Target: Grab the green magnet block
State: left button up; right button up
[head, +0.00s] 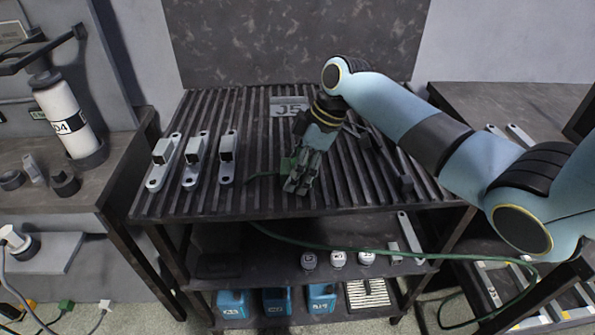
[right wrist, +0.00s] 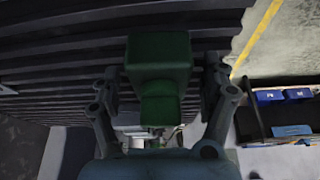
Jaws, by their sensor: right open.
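The green magnet block (right wrist: 158,58) shows in the right wrist view, against the dark slatted table top. It has a larger square part and a smaller stub nearer my wrist. My right gripper (head: 299,182) reaches down over the middle of the slatted table. In the right wrist view its fingers (right wrist: 162,92) are spread apart, one on each side of the block, and I cannot tell if either touches it. In the head view the gripper hides most of the block, and only a bit of green (head: 286,164) shows at its left side. My left gripper is not in view.
Several galvanized brackets (head: 193,170) stand on the table's left. A J5 plate (head: 289,107) lies at the back, and dark bars (head: 388,165) lie right of my gripper. A green cable (head: 330,245) hangs along the front. Blue bins (head: 277,300) sit on the bottom shelf.

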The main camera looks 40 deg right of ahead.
grip_shut()
jog(key=shift+r, duration=0.1)
dwell(0.3)
jog(key=shift+r, duration=0.1)
